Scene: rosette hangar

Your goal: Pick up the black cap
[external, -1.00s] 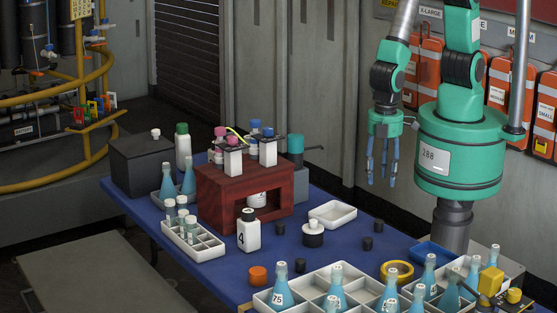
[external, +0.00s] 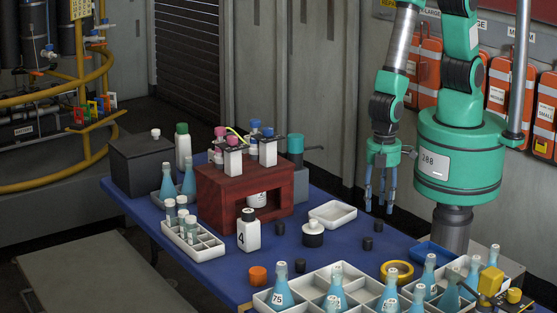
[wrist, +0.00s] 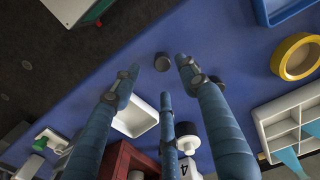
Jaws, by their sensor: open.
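Several small black caps lie on the blue table. One black cap (external: 378,226) is near the back edge, just below my gripper (external: 380,207) in the external view. A second black cap (external: 367,243) lies in front of it. Another dark cap (wrist: 216,80) is partly hidden by the right finger. My gripper is open and empty, above the table.
A yellow tape roll (external: 397,283), a blue tray (external: 432,262) and a divided white tray of flasks (external: 262,301) are in front. A dark red wooden stand (external: 216,212) is farther left.

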